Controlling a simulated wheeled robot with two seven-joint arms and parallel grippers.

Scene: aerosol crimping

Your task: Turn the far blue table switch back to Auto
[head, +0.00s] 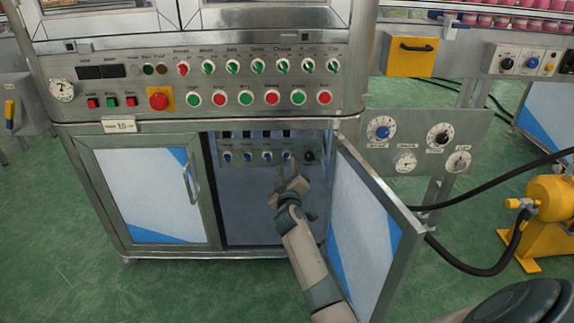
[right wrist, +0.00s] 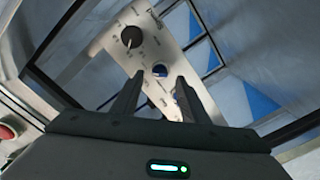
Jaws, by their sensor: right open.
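Inside the open lower cabinet, a grey inner panel (head: 239,144) carries a row of small blue switches. These include a leftmost blue switch (head: 227,157), a second one (head: 247,157), a third one (head: 267,157) and a rightmost one (head: 286,156). Their labels and settings are too small to read. My right gripper (head: 291,174) is open and empty in front of the panel's right part, below the rightmost blue switch. In the right wrist view its fingers (right wrist: 156,85) spread toward the panel, with a blue switch (right wrist: 160,70) seen between the tips. My left gripper is out of view.
A black knob (head: 309,156) sits at the panel's right end; it also shows in the right wrist view (right wrist: 132,37). The open cabinet door (head: 372,232) stands right of my arm. The closed left door (head: 145,195) and the upper control panel (head: 115,103) flank the opening.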

